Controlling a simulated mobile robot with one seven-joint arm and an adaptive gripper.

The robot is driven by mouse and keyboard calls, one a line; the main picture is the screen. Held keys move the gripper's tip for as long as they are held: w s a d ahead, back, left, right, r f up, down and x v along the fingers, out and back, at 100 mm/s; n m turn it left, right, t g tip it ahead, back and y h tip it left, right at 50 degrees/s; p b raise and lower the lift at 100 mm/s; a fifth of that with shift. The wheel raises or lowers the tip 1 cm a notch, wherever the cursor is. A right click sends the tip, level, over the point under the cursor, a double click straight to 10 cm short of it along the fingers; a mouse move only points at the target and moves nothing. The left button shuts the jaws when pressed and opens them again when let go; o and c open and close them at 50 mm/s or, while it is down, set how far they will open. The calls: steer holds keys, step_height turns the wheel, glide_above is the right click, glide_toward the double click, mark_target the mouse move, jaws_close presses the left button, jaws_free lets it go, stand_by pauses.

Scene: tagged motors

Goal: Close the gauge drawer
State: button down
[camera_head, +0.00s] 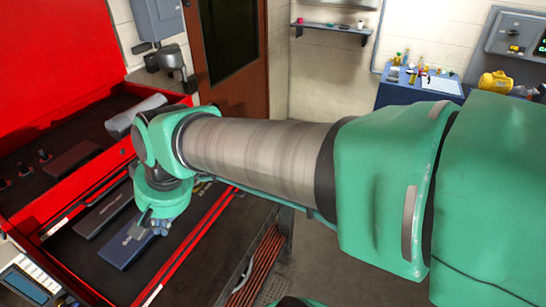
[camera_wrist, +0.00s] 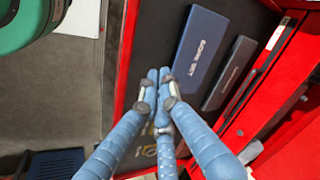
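The drawer (camera_head: 178,262) of the red tool chest stands pulled out at the left, with a dark lining and a red front edge. The red edge also shows in the wrist view (camera_wrist: 123,62). In it lie a blue case (camera_wrist: 202,45) with white lettering and a slimmer dark grey case (camera_wrist: 228,75). My gripper (camera_head: 152,226) is over the drawer by the blue case. In the wrist view its blue-grey fingertips (camera_wrist: 159,76) are together, with nothing seen between them. Whether they touch the drawer cannot be told.
The chest's upper red tray (camera_head: 40,205) holds a dark case and small tools. A blue cabinet (camera_head: 395,96) with small items and a yellow motor (camera_head: 496,83) stand at the back right. Grey floor (camera_wrist: 50,110) lies outside the drawer's edge.

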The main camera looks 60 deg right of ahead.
steer(key=d+m+p, duration=0.2)
steer(key=d+m, duration=0.3)
steer(key=d, duration=0.2)
steer(key=s+d+m+y+p, duration=0.1)
steer(key=d+m+p, duration=0.2)
steer(key=d+m, duration=0.2)
steer(key=d+m+t+y+p, duration=0.1)
steer(key=d+m+p, duration=0.2)
steer(key=d, duration=0.6)
steer(key=shift+s+d+r+m, duration=0.1)
steer(key=shift+m, duration=0.55)
steer(key=shift+s+r+m, duration=0.1)
steer(key=shift+m, duration=0.55)
steer(key=s+d+f+m+t+h+p, duration=0.1)
steer(key=s+d+m+p, duration=0.6)
steer(key=s+d+m, duration=0.7)
steer(key=s+d+t+h, duration=0.1)
steer(key=s+d+t, duration=0.1)
steer(key=s+d, duration=0.1)
steer(key=shift+s+d+f+t+h, duration=0.15)
steer(key=shift+f+t+h, duration=0.15)
steer(key=shift+t, duration=0.1)
steer(key=shift+f, duration=0.1)
steer(key=w+r+p+x, duration=0.1)
steer(key=w+r+x, duration=0.1)
steer(key=x, duration=1)
steer(key=shift+w+f, duration=0.2)
steer(key=shift+w, duration=0.1)
